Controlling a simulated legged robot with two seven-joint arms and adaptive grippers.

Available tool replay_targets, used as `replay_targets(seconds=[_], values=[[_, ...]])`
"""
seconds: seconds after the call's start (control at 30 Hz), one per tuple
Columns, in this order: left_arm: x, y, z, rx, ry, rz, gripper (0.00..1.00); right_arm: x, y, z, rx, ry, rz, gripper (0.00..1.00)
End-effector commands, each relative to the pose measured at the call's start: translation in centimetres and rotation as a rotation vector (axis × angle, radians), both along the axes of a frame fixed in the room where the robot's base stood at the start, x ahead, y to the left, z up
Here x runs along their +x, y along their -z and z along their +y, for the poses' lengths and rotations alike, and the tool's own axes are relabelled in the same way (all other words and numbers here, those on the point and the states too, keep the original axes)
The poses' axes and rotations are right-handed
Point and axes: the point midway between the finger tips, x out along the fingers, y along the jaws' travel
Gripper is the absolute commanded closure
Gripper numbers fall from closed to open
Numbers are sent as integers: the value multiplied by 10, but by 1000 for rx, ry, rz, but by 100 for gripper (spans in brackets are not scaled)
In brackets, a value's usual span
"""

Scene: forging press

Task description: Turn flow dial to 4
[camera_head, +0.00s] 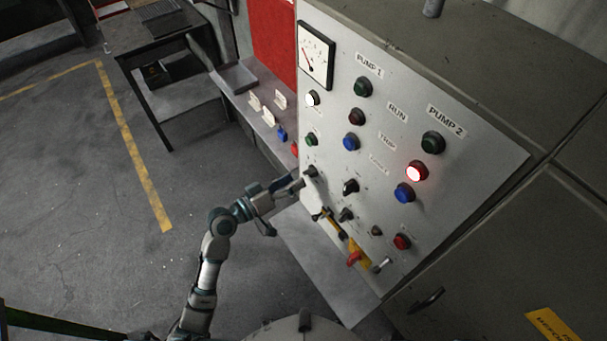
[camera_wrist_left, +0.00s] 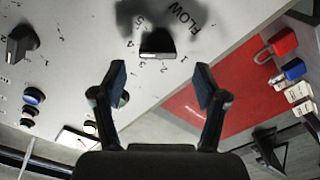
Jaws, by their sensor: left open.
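The flow dial (camera_wrist_left: 157,43) is a dark knob on the grey panel in the left wrist view, with the word FLOW upside down near it and small numbers 1 to 5 around it. Which number it points at is not clear. My left gripper (camera_wrist_left: 158,88) is open, its two fingers apart below the dial in that view, with nothing between them. In the head view my left gripper (camera_head: 285,207) is at the lower left edge of the control panel (camera_head: 480,160). Its contact with the dial cannot be told. My right gripper is not in view.
Another dark knob (camera_wrist_left: 20,45) with numbers is beside the dial. Lit red lamp (camera_head: 416,171), several buttons and a yellow-and-red switch (camera_head: 356,258) share the panel. Coloured padlocks and white tags (camera_head: 268,116) are at a red board (camera_head: 274,40). A dark table (camera_head: 150,40) stands behind left.

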Motion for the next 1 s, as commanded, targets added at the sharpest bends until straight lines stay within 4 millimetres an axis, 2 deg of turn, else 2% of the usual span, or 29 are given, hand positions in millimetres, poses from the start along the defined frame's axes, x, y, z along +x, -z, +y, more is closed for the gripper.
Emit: replay_targets(seconds=[0.03,0.2,0.4,1.0], values=[[-8,1,11,5,-1,1,27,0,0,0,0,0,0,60],[-28,2,39,5,2,4,27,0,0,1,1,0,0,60],[-41,2,57,2,0,3,27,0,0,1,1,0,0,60],[-42,2,60,1,0,3,27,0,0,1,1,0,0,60]])
